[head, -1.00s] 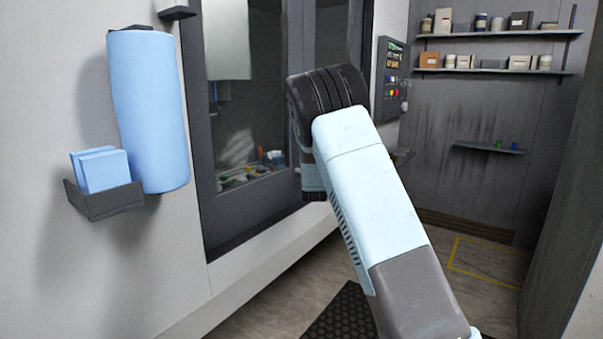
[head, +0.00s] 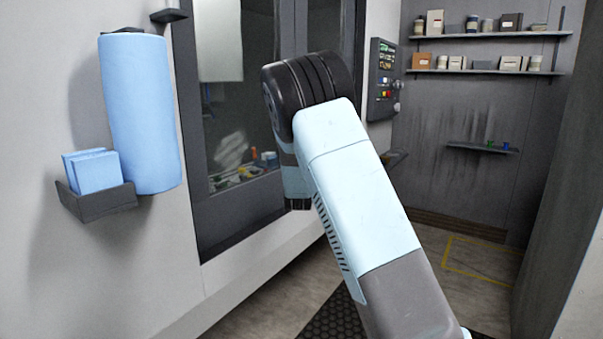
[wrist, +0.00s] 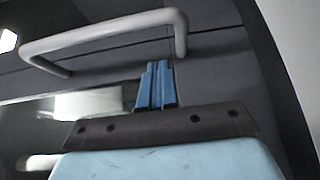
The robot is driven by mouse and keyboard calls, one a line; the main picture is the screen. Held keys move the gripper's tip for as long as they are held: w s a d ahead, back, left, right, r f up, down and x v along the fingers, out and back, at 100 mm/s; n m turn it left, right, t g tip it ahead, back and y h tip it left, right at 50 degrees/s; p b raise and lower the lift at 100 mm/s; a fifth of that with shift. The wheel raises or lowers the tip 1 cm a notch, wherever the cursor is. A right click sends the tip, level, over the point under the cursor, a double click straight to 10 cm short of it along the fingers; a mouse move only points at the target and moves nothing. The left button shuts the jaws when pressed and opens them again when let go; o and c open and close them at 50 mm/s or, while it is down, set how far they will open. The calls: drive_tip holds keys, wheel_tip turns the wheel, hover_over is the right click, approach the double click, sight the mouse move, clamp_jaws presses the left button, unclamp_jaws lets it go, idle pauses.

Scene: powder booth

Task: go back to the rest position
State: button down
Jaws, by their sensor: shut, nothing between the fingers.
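My gripper (wrist: 155,84) shows in the wrist view as two blue fingers side by side, shut with nothing between them. In the head view my bent arm fills the middle of the picture and hides the gripper. Beyond the fingers in the wrist view is a pale bar-shaped handle (wrist: 110,38) on a dark panel. I cannot tell whether the fingertips are clear of it by much.
The booth's glazed door (head: 240,110) stands behind my arm. A blue roll (head: 140,115) and a holder (head: 102,202) with blue packs hang on the left wall. Shelves (head: 490,72) hold jars and boxes at back right. Floor by the yellow marking (head: 480,273) looks clear.

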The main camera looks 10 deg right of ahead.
drive_tip(key=s+d+r+m+g+y, duration=0.1)
drive_tip(key=s+r+m+g+y, duration=0.2)
drive_tip(key=s, duration=1.1)
drive_tip(key=s+d+r+m+g+y, duration=0.1)
drive_tip(key=s+r+m+g+y, duration=0.3)
drive_tip(key=s, duration=0.9)
drive_tip(key=s+d+m+g+h, duration=0.2)
drive_tip(key=s+m+g, duration=0.3)
drive_tip(key=s, duration=2.5)
drive_tip(key=m+h, duration=0.1)
drive_tip(key=m, duration=0.2)
drive_tip(key=shift+d+r+m, duration=0.2)
drive_tip(key=shift+r+m, duration=0.1)
drive_tip(key=shift+r, duration=0.1)
drive_tip(key=shift+s, duration=0.1)
